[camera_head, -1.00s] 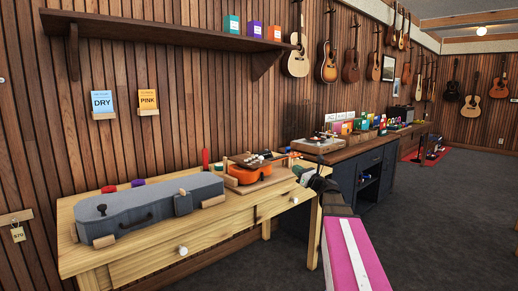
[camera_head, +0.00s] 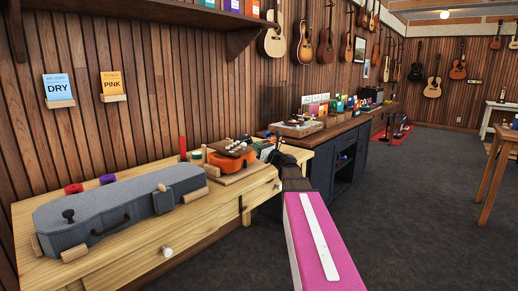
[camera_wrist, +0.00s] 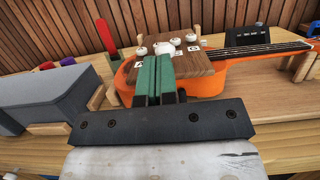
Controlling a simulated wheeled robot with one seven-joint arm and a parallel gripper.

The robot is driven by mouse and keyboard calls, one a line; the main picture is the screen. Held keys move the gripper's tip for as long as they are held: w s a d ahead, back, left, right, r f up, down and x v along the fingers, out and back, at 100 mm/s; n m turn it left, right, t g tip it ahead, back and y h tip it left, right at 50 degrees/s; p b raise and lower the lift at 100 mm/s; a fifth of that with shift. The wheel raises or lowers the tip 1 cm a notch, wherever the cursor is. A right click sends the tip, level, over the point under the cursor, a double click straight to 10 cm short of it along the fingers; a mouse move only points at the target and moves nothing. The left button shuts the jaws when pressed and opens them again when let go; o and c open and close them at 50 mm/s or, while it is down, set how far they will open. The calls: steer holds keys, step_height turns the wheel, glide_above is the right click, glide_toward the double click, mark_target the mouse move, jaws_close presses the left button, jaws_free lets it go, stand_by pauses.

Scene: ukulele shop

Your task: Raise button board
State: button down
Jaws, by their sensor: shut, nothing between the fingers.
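The button board (camera_wrist: 198,66) is a brown wooden block with white knobs and small letter labels. It lies over the body of an orange ukulele (camera_wrist: 127,83), and in the head view the board (camera_head: 233,150) shows on top of the ukulele (camera_head: 222,161) on the bench. My gripper (camera_wrist: 160,62) has green fingers, pressed together and empty. Its tips overlap the board's near left part in the wrist view, by the knobs; I cannot tell whether they touch it. In the head view my dark wrist and pink arm come in from the lower right.
A grey instrument case (camera_head: 117,211) lies on the wooden bench (camera_head: 130,268), left of the ukulele. A red upright piece (camera_wrist: 104,50) stands behind it. Wooden blocks flank the ukulele. A dark cabinet counter (camera_head: 345,158) extends beyond the bench.

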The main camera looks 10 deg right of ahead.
mark_target(245, 144)
steer(key=x, duration=0.2)
steer(key=r+x, duration=0.1)
steer(key=x, duration=0.5)
steer(key=shift+s+d+r, duration=0.15)
steer(key=shift+r, duration=0.8)
stand_by(0.7)
